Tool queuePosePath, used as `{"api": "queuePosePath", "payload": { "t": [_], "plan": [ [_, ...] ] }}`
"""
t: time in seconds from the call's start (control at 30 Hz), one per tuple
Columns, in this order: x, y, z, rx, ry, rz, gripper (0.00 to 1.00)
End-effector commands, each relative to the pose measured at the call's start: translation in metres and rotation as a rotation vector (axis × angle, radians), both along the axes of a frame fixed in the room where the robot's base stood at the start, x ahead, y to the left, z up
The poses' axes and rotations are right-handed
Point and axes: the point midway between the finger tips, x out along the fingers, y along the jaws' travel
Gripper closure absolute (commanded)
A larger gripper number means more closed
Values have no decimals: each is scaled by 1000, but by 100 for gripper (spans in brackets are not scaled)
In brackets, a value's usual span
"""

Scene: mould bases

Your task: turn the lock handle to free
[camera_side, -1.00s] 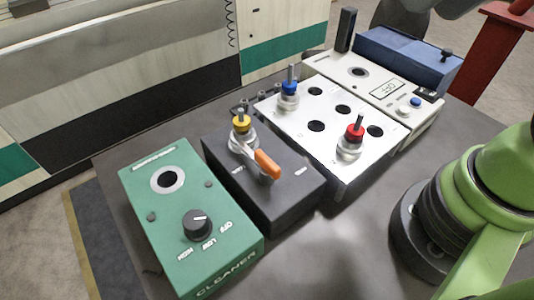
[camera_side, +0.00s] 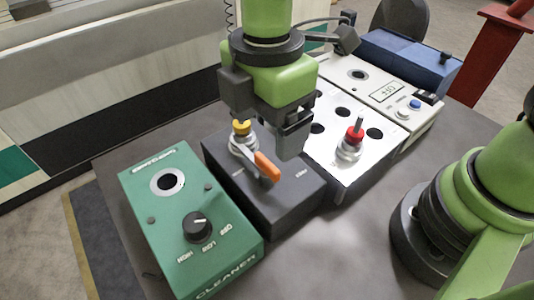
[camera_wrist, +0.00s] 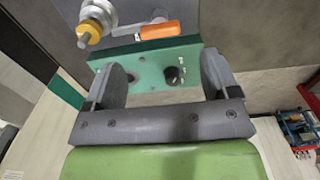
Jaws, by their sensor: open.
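The lock handle (camera_side: 267,165) is an orange lever on top of a dark box (camera_side: 285,200). Its grip slants down and right in the side view, between two small labels I cannot read. In the wrist view the orange handle (camera_wrist: 160,30) lies near the top edge. A clear holder with a yellow top (camera_side: 242,127) stands on the box behind the handle; the yellow top (camera_wrist: 92,28) is at upper left in the wrist view. My gripper (camera_side: 266,130) is open and empty, above and behind the handle, apart from it. Its two jaws (camera_wrist: 165,80) are spread wide.
A green cleaner box (camera_side: 190,225) with a black knob (camera_side: 197,227) stands left of the dark box. A white panel (camera_side: 350,180) with a red-topped holder (camera_side: 351,140) stands right. A blue box (camera_side: 410,60) is at the back right.

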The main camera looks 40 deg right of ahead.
Motion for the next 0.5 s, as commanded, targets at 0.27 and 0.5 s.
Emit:
{"api": "queuePosePath", "payload": {
  "t": [0.27, 0.5],
  "plan": [
    [-1, -1, -51, -3, 5, -3, 19],
    [0, 0, -68, 0, 1, -4, 19]
  ]
}}
